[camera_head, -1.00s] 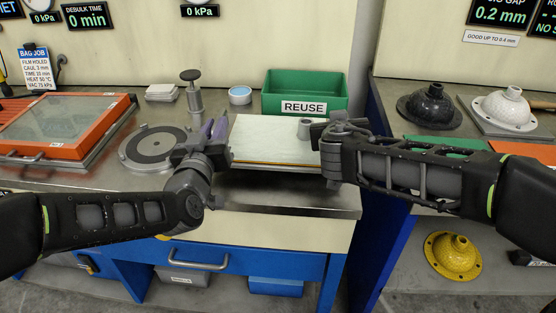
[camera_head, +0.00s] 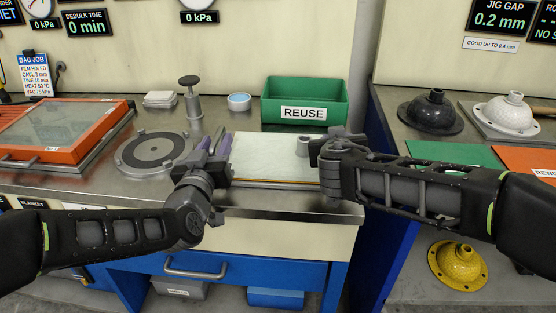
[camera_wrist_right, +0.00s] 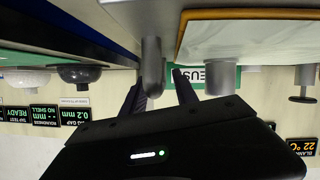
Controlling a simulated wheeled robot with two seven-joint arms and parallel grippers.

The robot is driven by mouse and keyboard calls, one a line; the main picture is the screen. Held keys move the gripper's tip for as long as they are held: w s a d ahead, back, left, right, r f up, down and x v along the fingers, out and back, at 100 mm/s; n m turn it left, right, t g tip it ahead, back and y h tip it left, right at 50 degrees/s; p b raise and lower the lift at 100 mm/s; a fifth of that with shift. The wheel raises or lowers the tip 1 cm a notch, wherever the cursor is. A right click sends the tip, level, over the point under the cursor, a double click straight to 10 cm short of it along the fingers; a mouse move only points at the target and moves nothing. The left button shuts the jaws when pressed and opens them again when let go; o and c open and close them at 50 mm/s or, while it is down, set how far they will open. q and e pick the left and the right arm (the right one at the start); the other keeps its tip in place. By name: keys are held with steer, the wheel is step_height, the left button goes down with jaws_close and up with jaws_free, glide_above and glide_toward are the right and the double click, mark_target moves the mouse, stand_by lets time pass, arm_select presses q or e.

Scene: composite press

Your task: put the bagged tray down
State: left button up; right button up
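The bagged tray (camera_head: 262,152) is a flat, pale panel with a thin orange-brown front edge and a grey port (camera_head: 303,147) at its right. It is level at the front of the steel bench; whether its underside touches is unclear. My left gripper (camera_head: 216,147) is at its left end, fingers closed at the edge. My right gripper (camera_head: 325,142) is at its right end, partly hidden by its own wrist. In the right wrist view, its dark fingers (camera_wrist_right: 160,95) stand either side of a grey handle (camera_wrist_right: 152,68) beside the tray (camera_wrist_right: 245,35).
The green REUSE bin (camera_head: 304,103) stands behind the tray. Left are a round grey plate (camera_head: 128,158), a plunger-topped post (camera_head: 191,105) and an orange-framed glass panel (camera_head: 55,130).

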arm_select(q)
steer(key=shift+w+r, duration=0.1)
arm_select(e)
steer(key=shift+w+d, duration=0.1)
arm_select(q)
steer(key=shift+s+a+r, duration=0.1)
steer(key=shift+s, duration=0.15)
steer(key=s, duration=0.4)
steer(key=s+a, duration=0.1)
steer(key=s, duration=0.2)
arm_select(e)
steer(key=shift+r, duration=0.1)
steer(key=v, duration=1.2)
